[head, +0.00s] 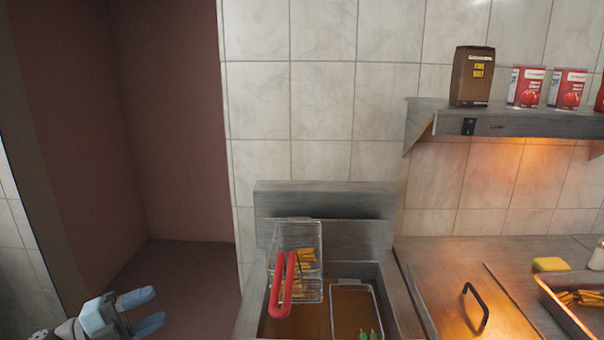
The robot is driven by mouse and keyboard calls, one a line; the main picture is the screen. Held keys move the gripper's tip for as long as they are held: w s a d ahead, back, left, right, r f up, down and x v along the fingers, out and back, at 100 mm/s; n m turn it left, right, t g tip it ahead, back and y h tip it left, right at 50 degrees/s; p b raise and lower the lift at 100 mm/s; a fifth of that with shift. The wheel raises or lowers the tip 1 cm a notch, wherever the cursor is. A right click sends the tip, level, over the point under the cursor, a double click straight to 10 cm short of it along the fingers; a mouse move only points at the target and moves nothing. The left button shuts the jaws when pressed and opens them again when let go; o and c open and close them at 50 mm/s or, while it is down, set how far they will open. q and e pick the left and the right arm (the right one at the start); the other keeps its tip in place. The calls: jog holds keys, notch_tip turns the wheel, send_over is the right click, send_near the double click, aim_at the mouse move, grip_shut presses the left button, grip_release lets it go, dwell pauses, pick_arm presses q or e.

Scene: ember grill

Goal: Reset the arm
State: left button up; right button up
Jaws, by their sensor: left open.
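My left gripper (146,311) is at the lower left of the head view. Its two blue-grey fingertips are apart and nothing is between them. It is to the left of the fryer (325,205) and touches nothing that I can see. A wire fry basket (312,288) with a red handle (283,285) is at the left side of the fryer, with fries (306,256) in it. My right gripper is not in view.
A second basket (353,287) sits in the fryer, with green tips at its lower edge. A counter (445,262) with a dark handle (476,305), a yellow sponge (549,264) and a tray of fries (565,317) is at right. A shelf (515,122) holds a box and cans.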

pick_arm(q)
jog(key=s+d+f+n+t+y, duration=0.25)
jog(key=f+n+y, duration=0.25)
jog(key=f+n, duration=0.45)
jog(key=s+d+f+n+t+y, duration=0.1)
jog(key=s+f+n+t+y, duration=0.3)
jog(key=f+n, duration=0.5)
jog(key=s+d+f+n+g+y, duration=0.4)
jog(key=s+f+n+g+y, duration=0.15)
jog(key=s+f, duration=0.9)
notch_tip(320, 180, up, 11)
jog(key=p, duration=1.2)
jog(key=shift+w+a+h, duration=0.25)
jog(key=shift+h, duration=0.1)
jog(key=shift+f, duration=0.1)
